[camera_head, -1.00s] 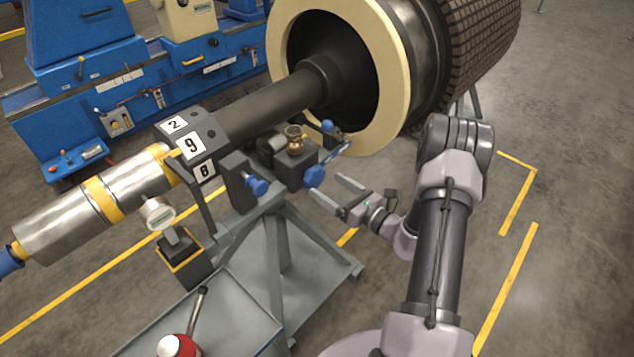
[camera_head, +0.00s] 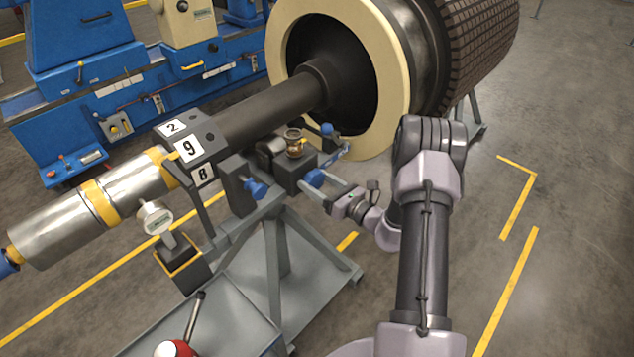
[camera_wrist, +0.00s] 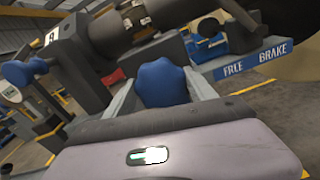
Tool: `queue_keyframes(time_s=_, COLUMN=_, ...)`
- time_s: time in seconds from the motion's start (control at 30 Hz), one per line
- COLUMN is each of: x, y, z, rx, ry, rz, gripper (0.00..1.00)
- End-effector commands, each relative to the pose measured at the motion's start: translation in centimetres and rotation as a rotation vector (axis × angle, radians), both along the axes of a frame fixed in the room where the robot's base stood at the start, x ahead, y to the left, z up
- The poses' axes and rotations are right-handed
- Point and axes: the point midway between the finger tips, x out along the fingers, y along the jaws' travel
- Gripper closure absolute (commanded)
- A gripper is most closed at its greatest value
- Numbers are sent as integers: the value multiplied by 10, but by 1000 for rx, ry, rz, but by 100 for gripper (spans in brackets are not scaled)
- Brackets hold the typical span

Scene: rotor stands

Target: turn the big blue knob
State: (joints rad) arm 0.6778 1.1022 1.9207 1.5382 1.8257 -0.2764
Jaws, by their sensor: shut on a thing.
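The big blue knob (camera_wrist: 162,83) sits between the two fingers of my gripper (camera_wrist: 162,92) in the wrist view, with a finger against each side. In the head view the knob (camera_head: 316,178) shows on the front of a dark block on the stand, partly covered by my gripper (camera_head: 322,190). My gripper is shut on the knob, reaching in from the right. A second blue knob (camera_head: 256,189) is to the left on another dark block; it also shows at the left of the wrist view (camera_wrist: 24,72).
A brass fitting (camera_head: 295,142) tops the block. The rotor shaft (camera_head: 270,105) lies behind. A dial gauge (camera_head: 157,217) stands at left. Floor to the right is open.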

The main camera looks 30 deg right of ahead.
Motion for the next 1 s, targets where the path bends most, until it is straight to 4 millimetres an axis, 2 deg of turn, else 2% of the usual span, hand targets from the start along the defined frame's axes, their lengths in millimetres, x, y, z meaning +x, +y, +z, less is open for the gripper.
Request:
queue_keyframes(time_s=0.27, x=0, y=0, z=1, rx=68, ry=26, rz=0, gripper=76)
queue_keyframes(time_s=1.0, x=0, y=-2, z=0, rx=598, ry=218, rz=-1, gripper=76)
